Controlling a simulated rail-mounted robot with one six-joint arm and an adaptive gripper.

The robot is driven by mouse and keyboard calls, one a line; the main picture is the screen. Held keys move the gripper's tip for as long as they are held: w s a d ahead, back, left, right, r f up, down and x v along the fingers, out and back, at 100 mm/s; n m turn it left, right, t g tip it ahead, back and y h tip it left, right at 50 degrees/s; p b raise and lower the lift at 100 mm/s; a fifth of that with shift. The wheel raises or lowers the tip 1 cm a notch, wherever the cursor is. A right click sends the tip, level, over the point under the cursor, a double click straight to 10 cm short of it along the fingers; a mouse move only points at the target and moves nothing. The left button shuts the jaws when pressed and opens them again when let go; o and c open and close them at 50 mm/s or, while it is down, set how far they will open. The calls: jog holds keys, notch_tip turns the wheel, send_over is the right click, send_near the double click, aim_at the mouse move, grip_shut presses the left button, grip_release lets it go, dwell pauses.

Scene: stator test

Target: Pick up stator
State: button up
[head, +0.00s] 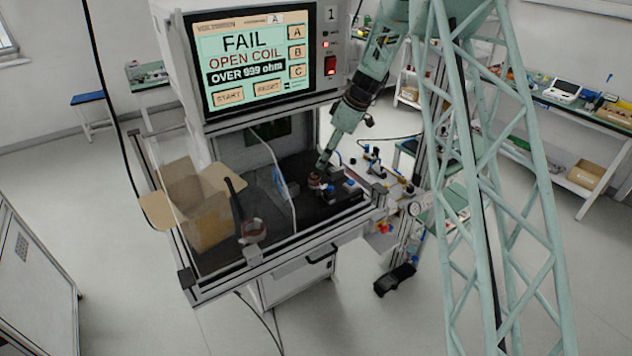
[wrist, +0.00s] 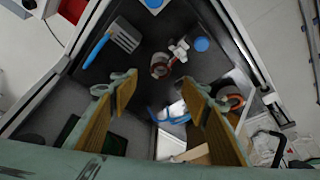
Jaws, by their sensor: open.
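A small round stator (head: 315,180) with copper-coloured windings sits on the dark bench of the test station. In the wrist view the stator (wrist: 160,68) shows beyond the fingertips, roughly between them, beside a small pale clamp-like part. My gripper (head: 322,164) comes down from the upper right and is just above the stator in the head view. In the wrist view my gripper (wrist: 160,82) is open, with its two fingers apart and nothing between them. I cannot tell the exact gap to the stator.
A second ring-shaped part (head: 252,230) stands at the front left. A cardboard box (head: 205,222) is at the left. A clear panel (head: 285,182) stands left of the stator. The tester screen (head: 253,62) reads FAIL, OPEN COIL. A blue cap (wrist: 202,44) is near the stator.

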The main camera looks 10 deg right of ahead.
send_over(316, 174)
jog(key=s+d, duration=0.1)
jog(key=s, duration=0.2)
jog(key=shift+w+d+f, duration=0.1)
jog(key=shift+w+f, duration=0.05)
jog(key=shift+f, duration=2.35)
jog(key=shift+f, duration=0.1)
jog(key=shift+p+x, duration=0.55)
jog(key=shift+x, duration=1.95)
jog(key=shift+c, duration=0.6)
jog(key=c, duration=0.9)
jog(key=shift+r+b, duration=0.35)
jog(key=shift+r, duration=4.65)
